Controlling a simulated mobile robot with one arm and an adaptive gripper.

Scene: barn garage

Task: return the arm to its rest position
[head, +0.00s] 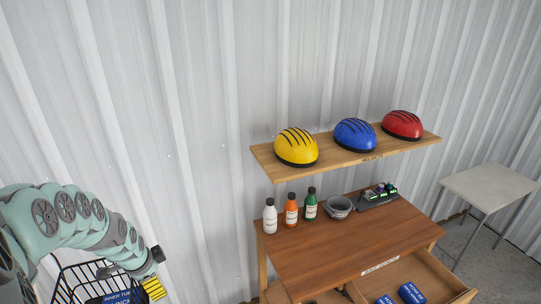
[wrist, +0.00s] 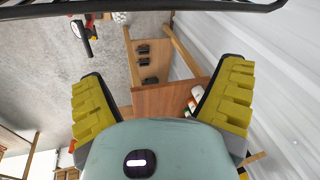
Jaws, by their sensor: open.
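My gripper (head: 152,286) is at the lower left of the head view, at the end of my bent arm, in front of the wall and beside a black wire basket (head: 58,283). In the wrist view, its two yellow ribbed fingers (wrist: 162,75) are spread wide apart with nothing between them. The gripper is empty and well to the left of the wooden workbench (head: 310,258). Part of my arm is cut off by the left picture edge.
A wall shelf (head: 268,158) holds yellow, blue and red helmets. The workbench carries three bottles (head: 291,210), a grey bowl (head: 339,206) and a dark tray (head: 376,198). A grey table (head: 490,186) stands right. The basket contains blue items.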

